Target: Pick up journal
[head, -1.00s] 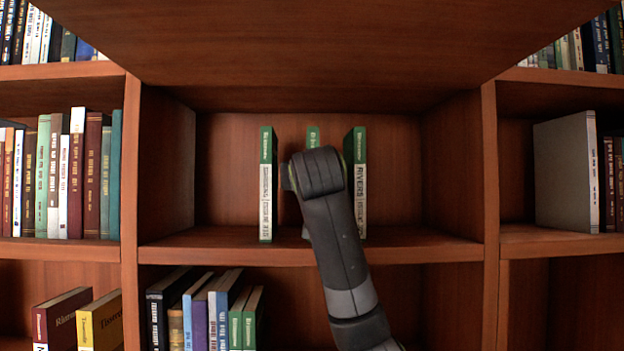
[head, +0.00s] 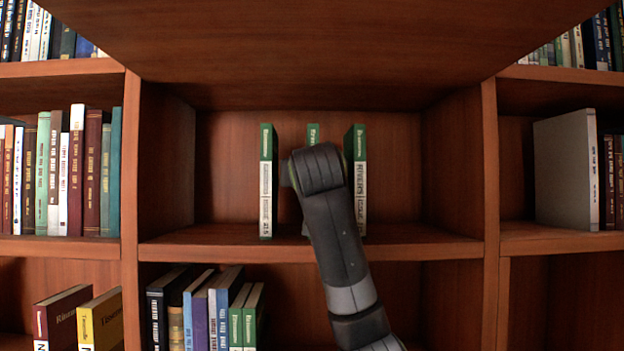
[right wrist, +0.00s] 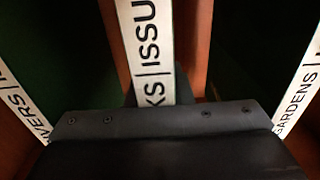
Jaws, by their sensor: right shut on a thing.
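Three slim green-and-white journals stand upright and apart in the middle shelf bay: a left journal (head: 266,182), a middle journal (head: 313,133) and a right journal (head: 359,180). My right arm covers most of the middle journal in the head view, and hides the gripper there. In the right wrist view my right gripper (right wrist: 158,100) is shut on the middle journal (right wrist: 148,45), whose white spine reads "...KS | ISSU". The right journal, marked "RIVERS", shows at left there (right wrist: 18,108). The left journal, marked "GARDENS", shows at right (right wrist: 298,98). My left gripper is out of view.
The bay has a wooden shelf board (head: 200,247), side walls and a low overhanging board (head: 310,45) above. Free room lies on both sides of the journals. More books (head: 205,315) stand below, and a grey book (head: 567,170) stands in the right bay.

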